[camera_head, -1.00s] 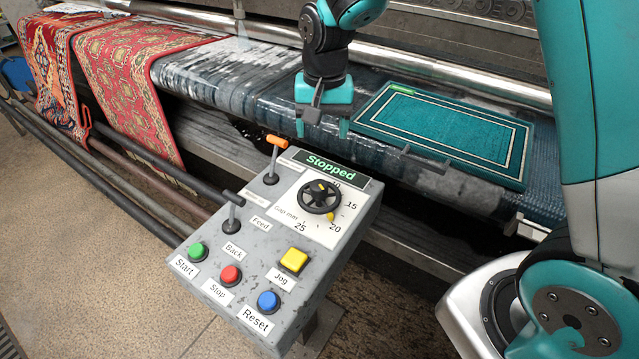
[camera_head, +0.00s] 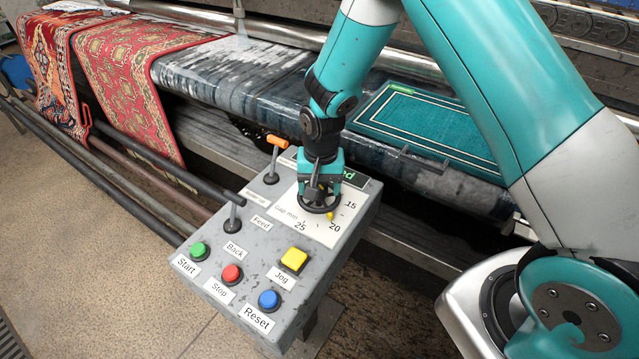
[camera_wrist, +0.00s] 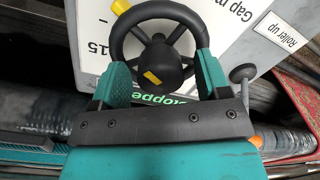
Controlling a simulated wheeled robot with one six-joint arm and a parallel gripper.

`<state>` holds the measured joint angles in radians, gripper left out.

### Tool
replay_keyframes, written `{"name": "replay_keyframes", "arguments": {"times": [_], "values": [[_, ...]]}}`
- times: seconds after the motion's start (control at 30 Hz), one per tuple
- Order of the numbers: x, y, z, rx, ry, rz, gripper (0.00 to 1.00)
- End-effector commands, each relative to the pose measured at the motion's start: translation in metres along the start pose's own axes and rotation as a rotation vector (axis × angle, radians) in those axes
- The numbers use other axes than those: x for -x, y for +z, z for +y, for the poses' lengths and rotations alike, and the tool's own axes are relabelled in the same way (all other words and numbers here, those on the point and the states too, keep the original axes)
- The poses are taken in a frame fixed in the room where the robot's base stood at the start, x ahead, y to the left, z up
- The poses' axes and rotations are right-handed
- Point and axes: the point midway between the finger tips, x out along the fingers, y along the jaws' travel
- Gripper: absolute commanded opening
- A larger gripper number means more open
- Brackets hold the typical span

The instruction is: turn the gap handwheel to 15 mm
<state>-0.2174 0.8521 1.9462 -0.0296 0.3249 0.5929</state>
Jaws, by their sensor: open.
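The gap handwheel (camera_head: 319,208) is a black spoked wheel on the sloping grey control box, seen from above. Its yellow rim knob (camera_head: 330,216) sits beside the 20 mark. In the wrist view the handwheel (camera_wrist: 160,28) also shows a yellow mark on its hub. My gripper (camera_head: 318,192) is over the wheel, pointing down, and hides part of it. In the wrist view my gripper (camera_wrist: 162,68) is open, one finger on each side of the wheel's lower part. I cannot tell whether the fingers touch the rim. The 15 label (camera_head: 350,205) is readable.
An orange-tipped lever (camera_head: 277,143) and a black lever (camera_head: 234,199) stand left of the wheel. Green, red, blue and yellow (camera_head: 294,260) buttons lie nearer. The display (camera_head: 361,177) is partly covered. A teal rug (camera_head: 430,125) lies on the machine bed behind.

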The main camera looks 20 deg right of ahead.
Motion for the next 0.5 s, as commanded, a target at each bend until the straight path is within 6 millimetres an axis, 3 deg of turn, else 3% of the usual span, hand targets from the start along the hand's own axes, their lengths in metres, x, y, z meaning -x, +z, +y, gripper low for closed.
{"name": "replay_keyframes", "arguments": {"times": [0.17, 0.37, 0.5], "values": [[0.0002, -0.0001, -0.0001, 0.0, 0.0, 0.0, 0.67], [0.0004, -0.0001, -0.0001, 0.0, 0.0, 0.0, 0.21], [0.0005, -0.0001, 0.0, 0.001, 0.0, 0.0, 0.2]]}}
